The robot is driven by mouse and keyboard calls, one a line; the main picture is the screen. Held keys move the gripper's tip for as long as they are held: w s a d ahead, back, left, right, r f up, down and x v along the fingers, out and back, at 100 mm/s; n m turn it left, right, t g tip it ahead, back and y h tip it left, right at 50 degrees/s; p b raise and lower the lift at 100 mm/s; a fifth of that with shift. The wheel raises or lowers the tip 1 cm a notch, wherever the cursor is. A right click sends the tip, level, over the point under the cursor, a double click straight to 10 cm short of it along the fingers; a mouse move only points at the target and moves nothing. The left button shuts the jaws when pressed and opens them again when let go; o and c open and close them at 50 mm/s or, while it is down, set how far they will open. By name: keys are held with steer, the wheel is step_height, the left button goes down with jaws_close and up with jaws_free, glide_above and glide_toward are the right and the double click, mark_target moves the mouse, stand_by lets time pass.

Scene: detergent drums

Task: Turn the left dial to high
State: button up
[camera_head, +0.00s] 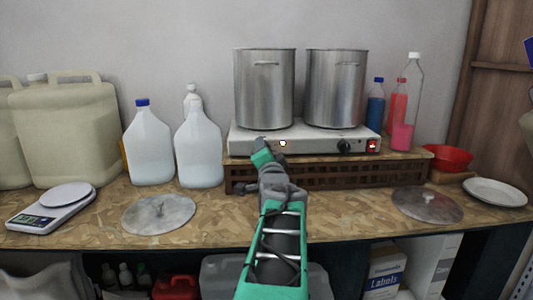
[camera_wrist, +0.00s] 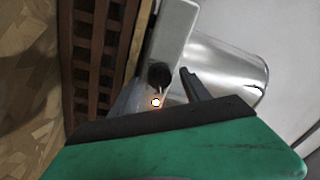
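A white hot plate (camera_head: 312,143) stands on a slatted wooden riser, with two steel pots (camera_head: 264,88) (camera_head: 335,88) on it. My gripper (camera_head: 262,149) is at the left end of its front panel and mostly covers the left dial in the head view. In the wrist view the black left dial (camera_wrist: 160,75) shows between the fingers of my gripper (camera_wrist: 165,76), which look open. I cannot tell whether they touch the dial, and its setting is not readable. A small bright light (camera_wrist: 156,102) shows beside the dial. The black right dial (camera_head: 344,146) is clear of my gripper.
White jugs (camera_head: 200,150) and a beige canister (camera_head: 68,130) stand left of the hot plate. Bottles and a pink cup (camera_head: 402,137) stand close on its right. Pot lids (camera_head: 158,213) (camera_head: 427,204) lie on the counter. The slatted riser (camera_head: 325,176) is just below the panel.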

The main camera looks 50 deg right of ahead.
steer(key=v, duration=0.7)
steer(key=shift+s+a+b, duration=0.25)
steer(key=shift+a+b, duration=0.05)
steer(key=shift+b, duration=0.05)
